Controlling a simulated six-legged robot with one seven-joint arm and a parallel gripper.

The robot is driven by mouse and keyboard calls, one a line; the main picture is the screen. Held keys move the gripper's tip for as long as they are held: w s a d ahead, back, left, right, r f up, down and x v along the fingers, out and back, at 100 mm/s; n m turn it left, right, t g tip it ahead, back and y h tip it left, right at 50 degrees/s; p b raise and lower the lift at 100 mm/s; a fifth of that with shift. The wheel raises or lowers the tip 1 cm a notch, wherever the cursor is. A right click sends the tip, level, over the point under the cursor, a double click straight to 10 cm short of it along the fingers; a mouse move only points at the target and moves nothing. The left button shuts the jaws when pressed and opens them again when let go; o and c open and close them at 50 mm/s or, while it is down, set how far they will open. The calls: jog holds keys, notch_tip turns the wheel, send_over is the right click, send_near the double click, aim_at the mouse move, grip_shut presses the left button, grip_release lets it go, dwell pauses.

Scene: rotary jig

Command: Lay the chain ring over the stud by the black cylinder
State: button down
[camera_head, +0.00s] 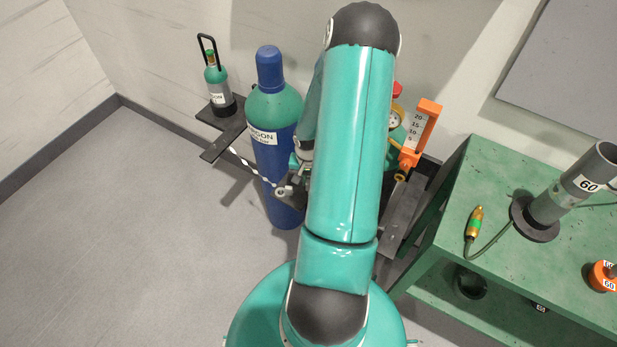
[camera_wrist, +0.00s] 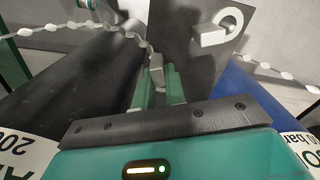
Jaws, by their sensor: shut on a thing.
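In the wrist view, my gripper (camera_wrist: 158,80) has its green fingers shut on a small grey end piece (camera_wrist: 156,66) of a pale chain (camera_wrist: 62,27). The chain runs from the upper left down to the fingers; whether its ring opening is clear cannot be told. The black cylinder (camera_wrist: 85,85) lies along the left of that view, with a white label. A grey plate (camera_wrist: 190,68) stands just beyond the fingertips. The stud by the black cylinder is not clearly seen. In the head view my arm hides the gripper and the black cylinder.
A blue cylinder (camera_head: 273,150) stands left of my arm, with a second chain (camera_head: 250,169) across it; its ring (camera_wrist: 231,18) is at a grey block (camera_wrist: 209,37). A small green bottle (camera_head: 218,88) is on a dark shelf. A green bench (camera_head: 490,190) stands right.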

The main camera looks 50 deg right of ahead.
jog(key=shift+f, duration=0.6)
dwell(0.3)
jog(key=c, duration=1.4)
grip_release()
jog(key=shift+o, duration=0.2)
jog(key=shift+r, duration=0.1)
